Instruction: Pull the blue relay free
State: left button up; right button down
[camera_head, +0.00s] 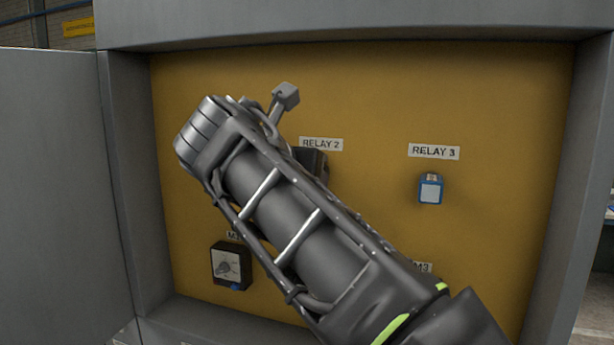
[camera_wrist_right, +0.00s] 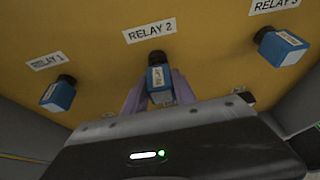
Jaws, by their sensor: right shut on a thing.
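In the right wrist view a blue relay (camera_wrist_right: 160,86) with a white label sits under the RELAY 2 label (camera_wrist_right: 150,31). Its top end meets a black socket (camera_wrist_right: 157,58) on the yellow panel; I see no clear gap there. The purple fingers of my right gripper (camera_wrist_right: 158,90) are on both sides of this relay, shut on it. In the head view my right arm covers this relay and the fingertips; only a dark part (camera_head: 314,162) shows below the RELAY 2 label. My left gripper is not in view.
Another blue relay (camera_wrist_right: 58,94) sits under RELAY 1, hidden in the head view. A third blue relay (camera_head: 431,189) sits under RELAY 3, clear of my arm. A dial meter (camera_head: 230,266) is at the panel's lower left. Grey cabinet walls (camera_head: 128,190) enclose the panel.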

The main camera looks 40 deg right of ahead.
jog(key=shift+s+a, duration=0.15)
jog(key=shift+a, duration=0.15)
jog(key=shift+s+a, duration=0.75)
jog(key=shift+a, duration=0.3)
jog(key=shift+s+a, duration=0.7)
jog(key=shift+a, duration=0.3)
jog(key=shift+w, duration=0.1)
